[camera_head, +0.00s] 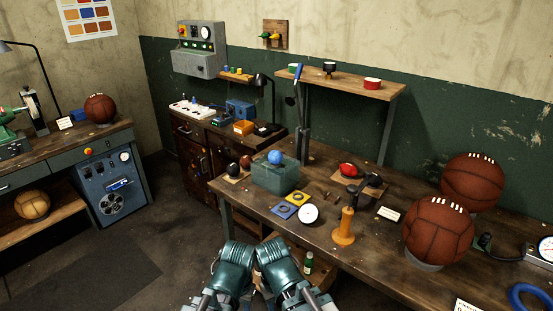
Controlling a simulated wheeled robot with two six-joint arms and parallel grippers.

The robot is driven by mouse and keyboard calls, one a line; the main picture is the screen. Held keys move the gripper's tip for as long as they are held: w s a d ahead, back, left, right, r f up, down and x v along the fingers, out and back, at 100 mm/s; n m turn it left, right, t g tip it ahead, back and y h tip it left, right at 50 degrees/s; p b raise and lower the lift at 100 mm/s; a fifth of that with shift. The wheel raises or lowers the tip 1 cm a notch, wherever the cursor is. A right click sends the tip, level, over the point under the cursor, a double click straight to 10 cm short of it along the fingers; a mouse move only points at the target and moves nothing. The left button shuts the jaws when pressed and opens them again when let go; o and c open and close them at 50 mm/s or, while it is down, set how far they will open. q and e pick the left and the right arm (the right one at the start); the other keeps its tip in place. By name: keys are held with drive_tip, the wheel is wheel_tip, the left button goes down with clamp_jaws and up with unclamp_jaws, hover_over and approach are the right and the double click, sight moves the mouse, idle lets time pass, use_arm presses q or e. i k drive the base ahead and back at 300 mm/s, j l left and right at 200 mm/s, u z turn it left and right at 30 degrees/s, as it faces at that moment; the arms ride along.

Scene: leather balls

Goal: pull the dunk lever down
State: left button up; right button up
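A dark upright lever (297,92) with a blue tip stands at the back left of the wooden workbench (330,232). It rises nearly upright from a dark post (303,146) and looks raised; I take it for the dunk lever. In front of the post is a teal box-shaped tank (274,178) with a blue ball or knob on top. How the lever joins the tank is not clear. My two teal arms show at the bottom centre, below the bench and well apart from the lever. I cannot make out gripper fingers on either arm.
Blue and yellow square pads, a white disc (308,214) and an orange-based stand (344,228) lie in front of the tank. Two large brown balls (438,231) sit at the right. A wall shelf (342,83) hangs behind the lever. Open floor lies left of the bench.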

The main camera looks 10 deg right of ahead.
sight(290, 101)
drive_tip(key=i+j+z, duration=0.1)
drive_tip(key=z, duration=0.3)
drive_tip(key=j+z, duration=0.15)
drive_tip(key=z, duration=0.25)
drive_tip(key=i+j+z, duration=0.2)
drive_tip(key=j, duration=0.3)
drive_tip(key=i+j+z, duration=0.2)
drive_tip(key=j, duration=0.25)
drive_tip(key=j+z, duration=0.2)
drive_tip(key=j, duration=0.3)
drive_tip(key=i+j, duration=0.1)
drive_tip(key=j, duration=0.8)
drive_tip(key=i+j, duration=0.1)
drive_tip(key=j, duration=0.85)
drive_tip(key=z, duration=0.05)
